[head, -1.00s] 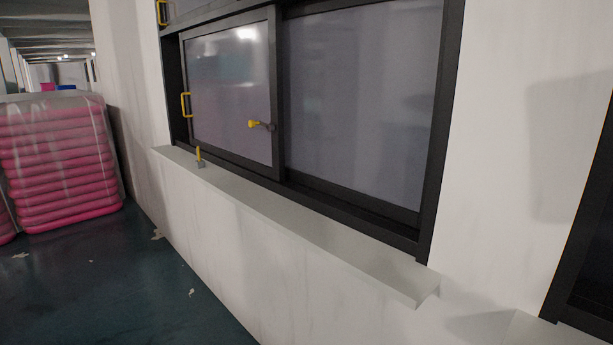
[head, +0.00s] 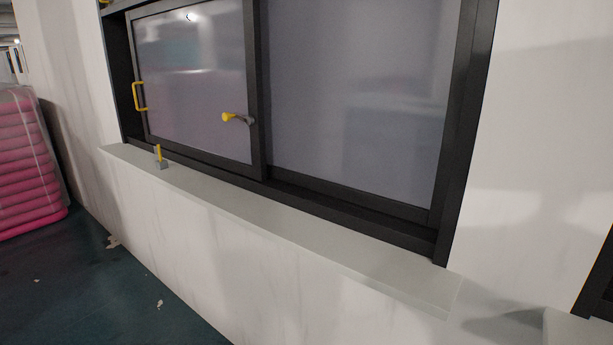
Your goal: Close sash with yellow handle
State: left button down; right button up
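The dark-framed sliding sash (head: 195,85) fills the left part of the window, in front of a second pane (head: 350,100) on the right. A yellow U-shaped handle (head: 139,96) is on the sash's left edge. A yellow-tipped lever (head: 236,118) with a grey base is near its right edge. A dark gap (head: 122,88) shows between the sash's left edge and the window frame. Neither of my grippers shows in the head view.
A grey sill (head: 270,220) juts out below the window, with a small yellow-and-grey piece (head: 160,157) on it. A stack of pink wrapped inflatables (head: 28,170) stands at the left. The dark green floor (head: 100,290) has small scraps. Another dark frame (head: 598,280) is at the right.

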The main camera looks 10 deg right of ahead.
aim_at(194, 63)
jog(key=i+j+z, duration=0.15)
jog(key=j+z, duration=0.15)
jog(key=z, duration=0.2)
jog(key=i+j+z, duration=0.1)
jog(key=j+z, duration=0.25)
jog(key=z, duration=0.15)
